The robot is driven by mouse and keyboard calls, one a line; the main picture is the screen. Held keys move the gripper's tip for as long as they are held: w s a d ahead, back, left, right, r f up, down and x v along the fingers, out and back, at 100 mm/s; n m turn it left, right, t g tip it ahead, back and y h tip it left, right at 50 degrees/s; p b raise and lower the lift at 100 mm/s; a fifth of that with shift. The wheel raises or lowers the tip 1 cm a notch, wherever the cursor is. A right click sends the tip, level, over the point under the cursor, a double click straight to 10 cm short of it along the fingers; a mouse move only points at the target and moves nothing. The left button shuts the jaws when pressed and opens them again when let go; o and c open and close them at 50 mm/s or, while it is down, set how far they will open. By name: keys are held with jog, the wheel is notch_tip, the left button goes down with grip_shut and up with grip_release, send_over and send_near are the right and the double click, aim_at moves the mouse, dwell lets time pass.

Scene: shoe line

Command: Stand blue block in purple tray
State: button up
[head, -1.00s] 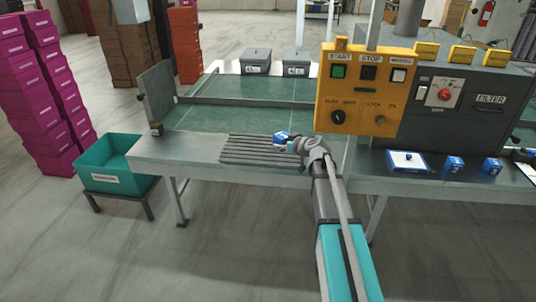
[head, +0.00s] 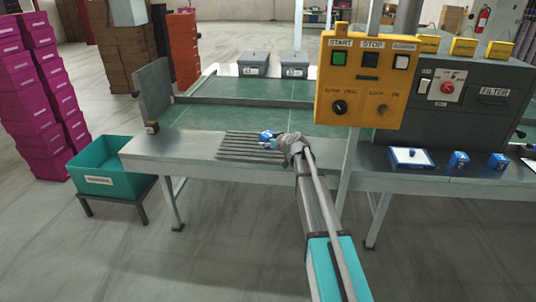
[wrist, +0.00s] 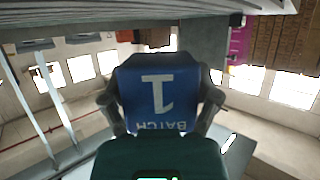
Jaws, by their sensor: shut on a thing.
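My gripper (head: 272,142) is shut on a blue block (head: 265,135) over the grey slatted rack (head: 238,150) on the metal bench. In the wrist view the block (wrist: 160,88) sits between the two dark fingers, and its face reads "1" and "BATCH" upside down. Whether the block touches the rack cannot be told. I cannot make out a purple tray in either view.
A yellow panel (head: 368,75) hangs over the bench right of my arm. A white-rimmed blue tray (head: 410,165) and two blue blocks (head: 458,161) (head: 498,162) stand further right. A teal bin (head: 105,178) and magenta boxes (head: 38,140) are at left.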

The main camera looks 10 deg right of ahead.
aim_at(268, 153)
jog(key=shift+w, duration=0.1)
dwell(0.3)
jog(key=shift+w+a+f+b, duration=0.15)
jog(key=shift+w+f+b, duration=0.3)
jog(key=shift+f+b, duration=0.25)
jog(key=shift+s+f+b, duration=0.1)
jog(key=shift+f+b, duration=1.2)
jog(key=shift+f, duration=0.1)
jog(key=shift+f, duration=0.15)
jog(key=o, duration=1)
jog(key=shift+o, duration=0.2)
jog(key=shift+r, duration=0.3)
jog(key=p+v, duration=0.4)
jog(key=v, duration=0.8)
jog(key=shift+p, duration=0.35)
jog(key=shift+f, duration=0.15)
